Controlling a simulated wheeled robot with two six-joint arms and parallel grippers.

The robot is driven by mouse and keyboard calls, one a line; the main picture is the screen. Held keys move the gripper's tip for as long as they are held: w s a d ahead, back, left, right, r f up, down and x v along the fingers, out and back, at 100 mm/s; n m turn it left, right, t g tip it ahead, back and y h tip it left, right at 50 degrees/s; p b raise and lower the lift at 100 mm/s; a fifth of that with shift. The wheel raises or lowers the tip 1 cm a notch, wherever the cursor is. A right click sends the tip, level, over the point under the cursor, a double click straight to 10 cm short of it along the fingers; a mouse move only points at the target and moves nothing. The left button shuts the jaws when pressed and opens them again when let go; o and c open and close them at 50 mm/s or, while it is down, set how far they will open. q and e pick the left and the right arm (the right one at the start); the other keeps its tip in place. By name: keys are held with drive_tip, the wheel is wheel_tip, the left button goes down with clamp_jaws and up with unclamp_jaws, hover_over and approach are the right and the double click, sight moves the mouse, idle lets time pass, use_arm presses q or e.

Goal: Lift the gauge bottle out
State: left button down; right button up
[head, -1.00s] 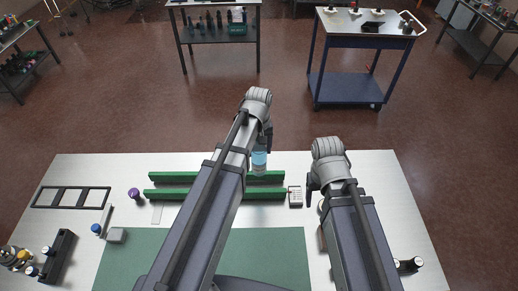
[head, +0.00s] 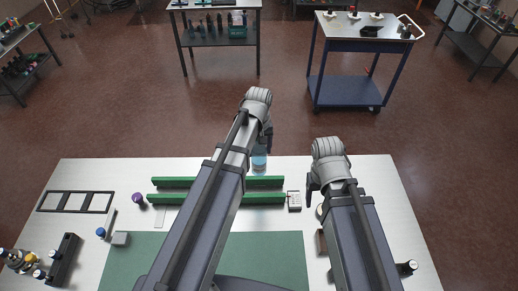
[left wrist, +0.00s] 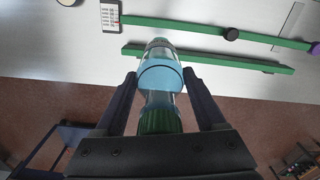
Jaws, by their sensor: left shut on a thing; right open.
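The gauge bottle (left wrist: 160,77), clear with a blue band and a green cap, lies between the fingers of my left gripper (left wrist: 162,84) in the left wrist view. My left gripper is shut on it. In the head view the bottle (head: 259,163) shows below my left gripper (head: 265,140), just behind the green rails; my left arm hides part of the rails. The bottle seems held above the table. My right gripper (head: 311,188) is open and empty over the table's right part, its fingers partly hidden.
Two green rails (head: 265,198) run across the white table (head: 350,170). A purple-topped thing (head: 138,199) and a black frame (head: 75,201) are left. A green mat (head: 135,265) covers the front.

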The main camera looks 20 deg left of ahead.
use_arm(q)
drive_tip(key=shift+r+p, duration=1.1)
drive_tip(key=shift+r, duration=0.15)
drive_tip(key=shift+f, duration=0.1)
